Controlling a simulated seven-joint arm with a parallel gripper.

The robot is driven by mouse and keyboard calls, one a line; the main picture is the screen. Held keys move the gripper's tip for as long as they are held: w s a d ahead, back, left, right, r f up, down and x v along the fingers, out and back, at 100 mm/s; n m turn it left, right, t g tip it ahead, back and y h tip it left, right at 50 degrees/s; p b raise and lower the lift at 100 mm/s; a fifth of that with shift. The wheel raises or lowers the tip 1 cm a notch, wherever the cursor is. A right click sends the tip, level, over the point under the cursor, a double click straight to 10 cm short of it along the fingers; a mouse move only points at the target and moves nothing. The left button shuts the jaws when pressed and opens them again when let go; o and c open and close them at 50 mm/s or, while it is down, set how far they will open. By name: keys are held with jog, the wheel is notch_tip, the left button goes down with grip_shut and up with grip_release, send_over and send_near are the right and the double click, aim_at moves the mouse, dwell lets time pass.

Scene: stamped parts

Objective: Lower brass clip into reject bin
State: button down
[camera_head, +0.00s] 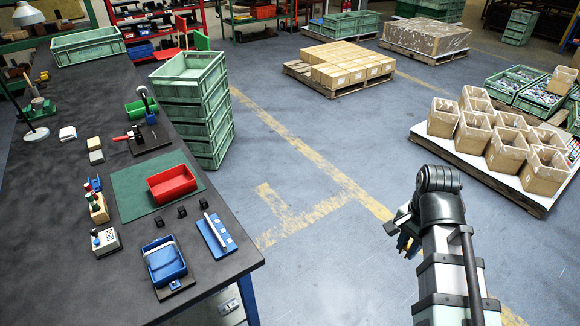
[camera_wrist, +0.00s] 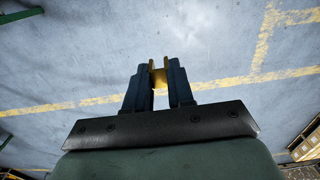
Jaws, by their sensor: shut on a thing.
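My gripper (camera_wrist: 159,71) is shut on the brass clip (camera_wrist: 158,76), a small yellow piece showing between the two dark fingers in the wrist view. In the head view my gripper (camera_head: 406,240) hangs over the open floor, well to the right of the workbench. The clip cannot be made out clearly there. A red bin (camera_head: 171,183), apparently the reject bin, sits on a green mat (camera_head: 128,196) on the bench, its inside looking empty. A blue bin (camera_head: 163,262) stands nearer the bench's front edge and holds a blue piece.
The dark workbench (camera_head: 80,130) also carries a blue plate with a metal bar (camera_head: 216,234), small black blocks and a grey control box (camera_head: 105,241). Stacked green crates (camera_head: 205,125) stand against its right side. Pallets of cardboard boxes (camera_head: 490,130) stand at right.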

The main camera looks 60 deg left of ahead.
jog(key=s+a, duration=0.5)
jog(key=a, duration=0.5)
jog(key=s+a, duration=0.5)
jog(key=a, duration=0.4)
jog(key=s+a, duration=0.6)
jog(key=a, duration=0.4)
send_near(168, 171)
jog(key=d, duration=0.1)
jog(key=d+f, duration=0.1)
jog(key=d, duration=0.3)
jog(key=shift+s+f, duration=0.15)
jog(key=shift+s, duration=0.2)
jog(key=shift+f, duration=0.25)
jog(key=shift+f, duration=1.9)
jog(key=shift+f, duration=0.25)
